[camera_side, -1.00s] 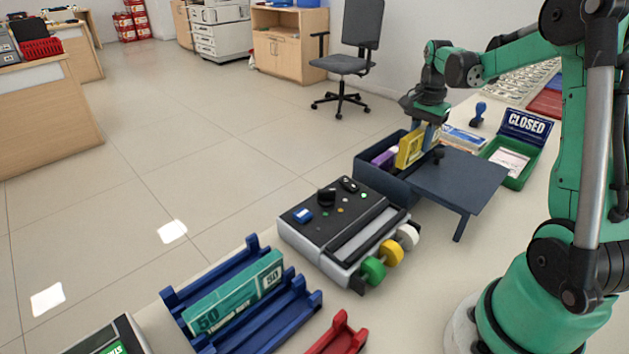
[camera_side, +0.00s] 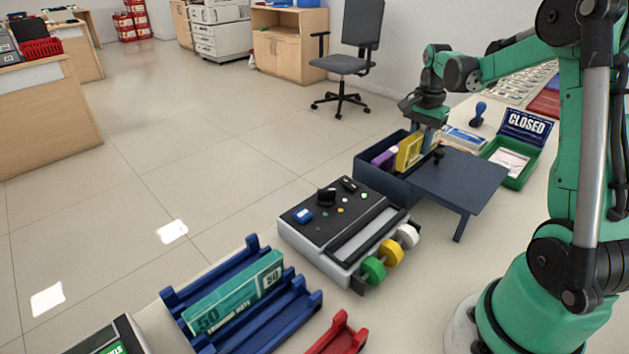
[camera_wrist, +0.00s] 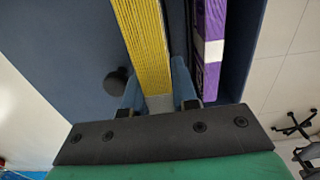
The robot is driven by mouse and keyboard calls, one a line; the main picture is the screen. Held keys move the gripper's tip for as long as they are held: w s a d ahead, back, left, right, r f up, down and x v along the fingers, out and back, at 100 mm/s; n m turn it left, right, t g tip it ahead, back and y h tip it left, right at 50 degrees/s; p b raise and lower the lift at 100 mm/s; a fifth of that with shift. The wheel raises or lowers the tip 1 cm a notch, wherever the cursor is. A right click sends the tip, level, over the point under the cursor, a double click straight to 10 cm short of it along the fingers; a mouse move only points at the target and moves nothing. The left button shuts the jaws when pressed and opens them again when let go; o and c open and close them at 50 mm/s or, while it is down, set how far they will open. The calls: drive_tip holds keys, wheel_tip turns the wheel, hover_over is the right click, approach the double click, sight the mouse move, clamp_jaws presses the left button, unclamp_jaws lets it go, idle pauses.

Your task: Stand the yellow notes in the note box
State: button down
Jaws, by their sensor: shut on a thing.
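The yellow notes (camera_side: 408,153) are a banded bundle held upright in my gripper (camera_side: 427,138). In the wrist view the bundle (camera_wrist: 145,40) runs between the two blue fingers of my gripper (camera_wrist: 158,92), which are shut on it. The dark blue note box (camera_side: 371,172) is open at the top. The bundle's lower part is inside the box opening, hidden by the near wall. I cannot tell whether it touches the floor of the box. A purple bundle (camera_side: 384,157) stands in the box to the left of the yellow notes; it also shows in the wrist view (camera_wrist: 208,45).
A dark blue panel (camera_side: 460,182) with a black knob and a leg extends right of the box. A grey counting machine (camera_side: 320,225) stands in front. A blue rack (camera_side: 285,312) holds a teal bundle (camera_side: 235,295). A green tray (camera_side: 520,172) with a CLOSED sign (camera_side: 527,125) is behind right.

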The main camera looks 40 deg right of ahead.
sight(415, 162)
drive_tip(key=shift+f, duration=2.65)
drive_tip(key=shift+r, duration=0.1)
drive_tip(key=shift+r, duration=1.95)
